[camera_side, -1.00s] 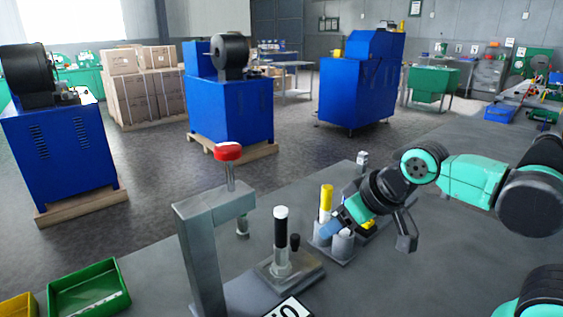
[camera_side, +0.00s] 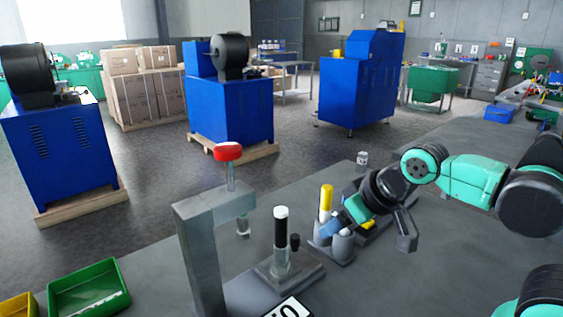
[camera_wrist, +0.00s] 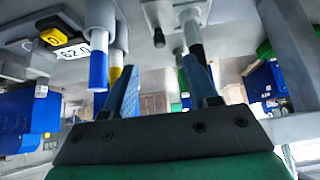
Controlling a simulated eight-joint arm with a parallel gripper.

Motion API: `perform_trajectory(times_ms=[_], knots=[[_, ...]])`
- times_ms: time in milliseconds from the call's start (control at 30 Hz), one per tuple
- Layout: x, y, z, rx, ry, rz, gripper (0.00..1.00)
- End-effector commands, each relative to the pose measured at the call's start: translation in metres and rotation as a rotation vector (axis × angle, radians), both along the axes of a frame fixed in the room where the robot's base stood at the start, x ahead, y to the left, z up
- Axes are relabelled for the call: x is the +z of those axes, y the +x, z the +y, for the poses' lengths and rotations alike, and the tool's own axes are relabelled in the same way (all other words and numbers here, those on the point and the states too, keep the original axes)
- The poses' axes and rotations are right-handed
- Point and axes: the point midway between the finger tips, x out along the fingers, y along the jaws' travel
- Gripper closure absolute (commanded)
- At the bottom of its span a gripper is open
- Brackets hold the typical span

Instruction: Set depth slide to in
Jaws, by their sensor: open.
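My gripper (camera_side: 332,230) is open and empty, with its blue fingers beside the yellow-topped post (camera_side: 326,198) in the side view. In the wrist view the two fingers of my gripper (camera_wrist: 163,68) stand apart with no object between them. A yellow and black block (camera_wrist: 54,36) shows at the upper left of the wrist view, beside a white number plate (camera_wrist: 72,52). A small yellow part (camera_side: 368,224) shows behind my wrist in the side view, partly hidden. I cannot tell for certain which part is the depth slide, nor its setting.
A white-topped black post (camera_side: 281,230) stands on a plate with a black knob (camera_side: 295,242). A grey press frame with a red knob (camera_side: 228,152) stands to the left. A blue-tipped post (camera_wrist: 98,68) is near the left finger in the wrist view. A green bin (camera_side: 88,290) is at lower left.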

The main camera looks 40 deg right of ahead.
Motion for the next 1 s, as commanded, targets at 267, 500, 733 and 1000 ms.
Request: perform_trajectory(times_ms=[267, 500, 733, 1000], knots=[[0.003, 0.005, 0.0, 0.033, -0.024, 0.032, 0.4], [0.01, 0.04, -0.002, 0.255, -0.143, 0.23, 0.4], [-0.007, 0.079, -0.003, 0.523, -0.221, 0.436, 0.4], [-0.031, 0.102, -0.005, 0.721, -0.243, 0.566, 0.4]])
